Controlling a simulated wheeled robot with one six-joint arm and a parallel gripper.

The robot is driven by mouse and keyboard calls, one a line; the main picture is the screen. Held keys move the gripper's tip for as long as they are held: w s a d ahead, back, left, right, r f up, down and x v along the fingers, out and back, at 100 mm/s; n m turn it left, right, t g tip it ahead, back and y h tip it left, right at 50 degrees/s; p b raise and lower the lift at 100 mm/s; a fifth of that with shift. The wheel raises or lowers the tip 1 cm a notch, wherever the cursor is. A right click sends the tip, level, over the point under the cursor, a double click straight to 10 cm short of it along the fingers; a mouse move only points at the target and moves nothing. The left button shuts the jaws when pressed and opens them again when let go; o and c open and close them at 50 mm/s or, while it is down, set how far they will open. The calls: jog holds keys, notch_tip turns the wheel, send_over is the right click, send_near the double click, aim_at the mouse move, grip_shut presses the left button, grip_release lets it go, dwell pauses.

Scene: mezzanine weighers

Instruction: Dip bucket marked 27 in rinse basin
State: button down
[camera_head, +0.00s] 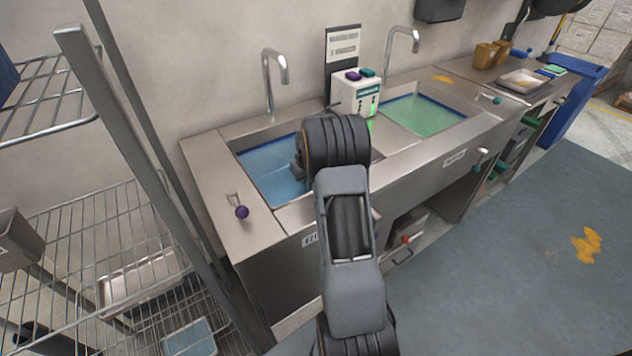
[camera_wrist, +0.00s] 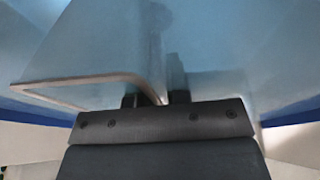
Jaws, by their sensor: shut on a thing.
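The left sink basin (camera_head: 270,170) holds blue liquid, and my arm reaches over its right side. In the wrist view my gripper (camera_wrist: 155,98) is shut on the rim of a bucket (camera_wrist: 85,80). The bucket's pale rim and walls show through a blue tint, so it appears to be down in the blue liquid (camera_wrist: 235,50). Its number is not visible. In the head view the bucket and fingertips are hidden behind my arm. A label on the front below this basin is partly covered by my arm.
A second basin (camera_head: 425,113) with green liquid lies to the right. A white dispenser box (camera_head: 355,95) stands between the basins, and a tap (camera_head: 274,75) rises behind the blue one. A wire shelf rack (camera_head: 100,230) stands close on the left. Yellow stains (camera_head: 587,244) mark the floor.

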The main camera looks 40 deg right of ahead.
notch_tip(320, 180, up, 23)
jog(key=p, duration=1.3)
jog(key=shift+p, duration=0.4)
